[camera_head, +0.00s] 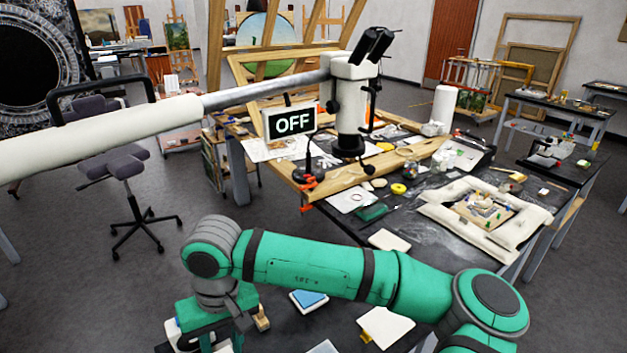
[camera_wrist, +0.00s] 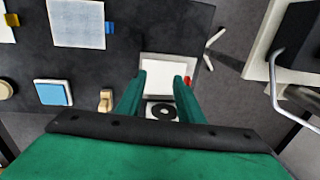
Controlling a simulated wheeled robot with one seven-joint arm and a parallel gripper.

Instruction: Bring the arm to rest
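My gripper (camera_wrist: 160,76) points down over the dark table (camera_wrist: 110,85) in the wrist view. Its two green fingers stand apart. A white object with a black disc (camera_wrist: 161,110) shows between and below them, with a plain white square (camera_wrist: 167,67) beyond; I see no finger closed on either. In the head view my green arm (camera_head: 320,268) reaches across the bottom of the picture, bent at its joints, with the gripper end at lower left. The fingertips are not clear there.
A blue pad (camera_head: 308,300), a wooden piece (camera_head: 262,318) and a white card with a yellow tab (camera_head: 385,327) lie near my arm. Behind stand a microscope (camera_head: 350,105) on a long boom, an "OFF" sign (camera_head: 290,122) and a padded tray (camera_head: 440,212). Open floor lies left.

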